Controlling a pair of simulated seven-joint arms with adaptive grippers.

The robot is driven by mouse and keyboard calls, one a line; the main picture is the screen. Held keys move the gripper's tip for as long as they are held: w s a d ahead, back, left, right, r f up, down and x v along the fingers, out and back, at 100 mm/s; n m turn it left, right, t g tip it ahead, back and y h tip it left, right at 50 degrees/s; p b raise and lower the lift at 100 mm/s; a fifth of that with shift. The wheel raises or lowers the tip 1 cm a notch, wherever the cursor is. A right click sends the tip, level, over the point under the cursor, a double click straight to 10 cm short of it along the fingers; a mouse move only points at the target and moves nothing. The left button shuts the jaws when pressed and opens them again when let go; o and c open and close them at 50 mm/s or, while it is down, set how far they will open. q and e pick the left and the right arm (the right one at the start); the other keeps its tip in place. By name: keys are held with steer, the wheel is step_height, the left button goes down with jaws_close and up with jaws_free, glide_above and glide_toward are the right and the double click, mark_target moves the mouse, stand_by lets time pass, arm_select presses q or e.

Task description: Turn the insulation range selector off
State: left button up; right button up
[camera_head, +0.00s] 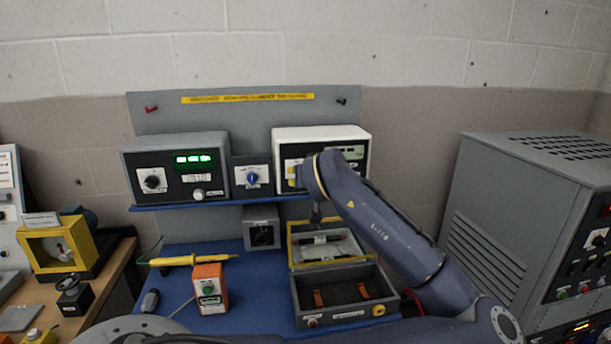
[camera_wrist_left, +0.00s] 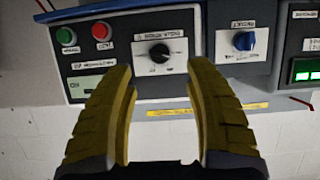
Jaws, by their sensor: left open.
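The insulation range selector (camera_wrist_left: 159,53) is a black knob on a white plate, on the dark front of the white-cased tester (camera_head: 322,133). It shows in the left wrist view, which is upside down; its exact pointer position is too small to read. My left gripper (camera_wrist_left: 164,68) is open, its yellow fingers apart, with the knob visible between the fingertips. I cannot tell from these frames if the fingers touch it. In the head view my left gripper (camera_head: 293,174) is at the tester's front, and the selector is hidden behind it. My right gripper is not in view.
A blue knob (camera_wrist_left: 244,41) is beside the selector. A green button (camera_wrist_left: 66,36) and red button (camera_wrist_left: 101,31) are on the same tester. A grey meter (camera_head: 176,167) shares the shelf. Below are an open case (camera_head: 345,313) and an orange tester (camera_head: 209,288) on a blue bench.

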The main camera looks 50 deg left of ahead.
arm_select(q)
steer(key=shift+v, duration=1.8)
